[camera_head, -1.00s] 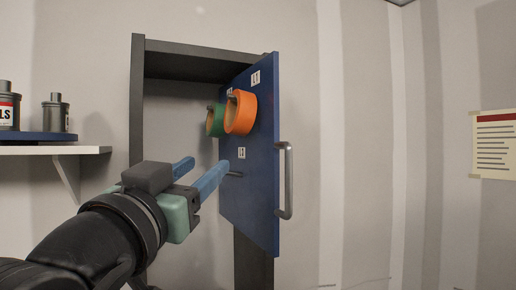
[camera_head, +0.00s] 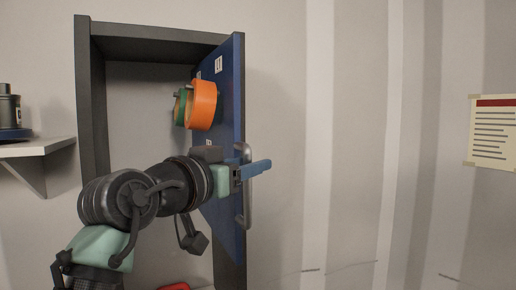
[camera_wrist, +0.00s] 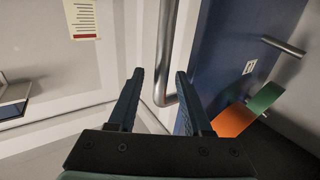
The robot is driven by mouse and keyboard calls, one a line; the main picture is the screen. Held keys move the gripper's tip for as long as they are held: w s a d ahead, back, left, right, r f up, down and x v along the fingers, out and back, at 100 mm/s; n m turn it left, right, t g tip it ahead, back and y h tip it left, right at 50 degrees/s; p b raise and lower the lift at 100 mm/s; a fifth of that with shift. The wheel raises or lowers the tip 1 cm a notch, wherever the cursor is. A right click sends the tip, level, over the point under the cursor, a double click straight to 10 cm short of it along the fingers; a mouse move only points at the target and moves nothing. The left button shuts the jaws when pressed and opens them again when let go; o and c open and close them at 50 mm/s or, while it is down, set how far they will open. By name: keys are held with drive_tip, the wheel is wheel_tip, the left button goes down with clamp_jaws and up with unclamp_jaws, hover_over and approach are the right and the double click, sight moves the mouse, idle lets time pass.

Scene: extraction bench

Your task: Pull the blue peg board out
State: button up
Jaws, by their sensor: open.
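The blue peg board (camera_head: 231,85) stands swung out at an angle from a dark grey frame. It also shows in the wrist view (camera_wrist: 214,45). A vertical metal handle (camera_head: 248,208) is on its outer edge. My gripper (camera_head: 265,166) is open at the handle's height and overlaps it in the head view. Contact with the handle cannot be told. An orange ring (camera_head: 204,100) and a green ring (camera_head: 180,110) hang on the board.
The dark grey frame (camera_head: 84,85) encloses a recess to the left. A white shelf (camera_head: 42,148) with a canister (camera_head: 8,110) is at far left. A paper notice (camera_head: 494,140) is on the right wall. Space right of the board looks clear.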

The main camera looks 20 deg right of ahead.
drive_tip(key=shift+p+x, duration=0.4)
drive_tip(key=shift+x, duration=0.75)
drive_tip(key=shift+w+d, duration=0.3)
drive_tip(key=shift+d, duration=0.15)
clamp_jaws()
